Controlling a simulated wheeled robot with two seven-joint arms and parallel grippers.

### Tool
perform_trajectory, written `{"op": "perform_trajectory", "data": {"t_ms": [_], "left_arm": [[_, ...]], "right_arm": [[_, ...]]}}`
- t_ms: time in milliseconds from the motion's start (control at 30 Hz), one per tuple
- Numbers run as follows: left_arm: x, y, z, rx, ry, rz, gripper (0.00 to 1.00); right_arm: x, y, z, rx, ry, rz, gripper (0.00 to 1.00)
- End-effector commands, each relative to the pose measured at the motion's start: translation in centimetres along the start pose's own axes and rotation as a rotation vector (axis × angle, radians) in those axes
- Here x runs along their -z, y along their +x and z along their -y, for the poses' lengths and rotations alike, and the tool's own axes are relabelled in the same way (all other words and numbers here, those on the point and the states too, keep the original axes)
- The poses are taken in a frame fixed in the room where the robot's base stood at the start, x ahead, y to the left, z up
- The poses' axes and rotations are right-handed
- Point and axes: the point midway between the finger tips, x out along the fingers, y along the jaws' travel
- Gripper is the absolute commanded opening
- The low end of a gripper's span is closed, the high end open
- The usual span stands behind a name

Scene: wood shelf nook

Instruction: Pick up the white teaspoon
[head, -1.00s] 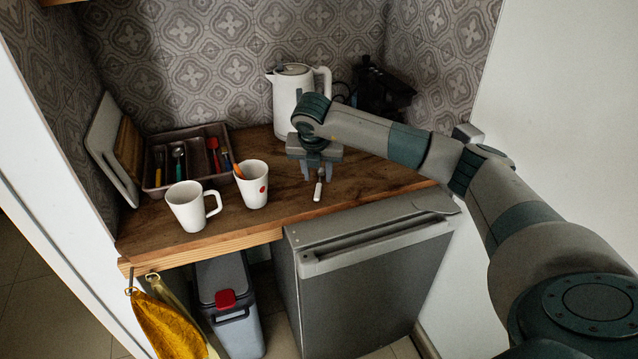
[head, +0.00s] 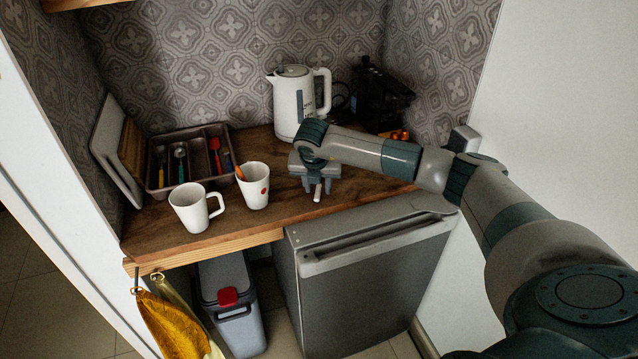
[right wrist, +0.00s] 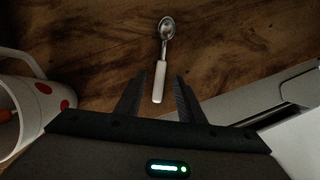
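The white teaspoon (right wrist: 159,80) lies on the wooden counter, with a white handle and a metal bowl, in the right wrist view. Its handle end is between the two fingers of my right gripper (right wrist: 157,98), which is open. The bowl lies farther out, beyond the fingertips. In the head view, my right gripper (head: 317,188) points down just over the counter. The end of the teaspoon's white handle (head: 317,193) shows there between the fingers; the rest is hidden behind the gripper. My left gripper is not in view.
Two white mugs (head: 196,207) (head: 255,186) stand left of my gripper; the one with a red dot is nearer. A white kettle (head: 294,102) stands behind. A cutlery tray (head: 155,184) is at the back left. The counter's front edge (head: 262,238) and a grey fridge (head: 365,270) are close below.

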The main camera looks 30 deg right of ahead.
Motion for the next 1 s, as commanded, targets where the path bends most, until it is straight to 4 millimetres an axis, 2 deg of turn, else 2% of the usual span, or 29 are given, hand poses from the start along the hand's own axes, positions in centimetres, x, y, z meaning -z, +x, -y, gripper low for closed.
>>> {"op": "perform_trajectory", "data": {"t_ms": [467,500,633,1000], "left_arm": [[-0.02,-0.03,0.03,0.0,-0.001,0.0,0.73],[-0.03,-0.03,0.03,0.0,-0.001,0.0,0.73],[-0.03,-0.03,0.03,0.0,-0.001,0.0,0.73],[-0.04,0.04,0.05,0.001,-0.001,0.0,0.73]], "right_arm": [[-0.03,0.21,-0.02,-0.001,-0.001,0.001,0.35],[-0.04,0.21,-0.02,-0.001,-0.001,0.001,0.33],[-0.04,0.2,-0.02,-0.001,0.0,0.001,0.02],[-0.08,0.13,-0.03,-0.001,0.0,0.002,0.0]]}}
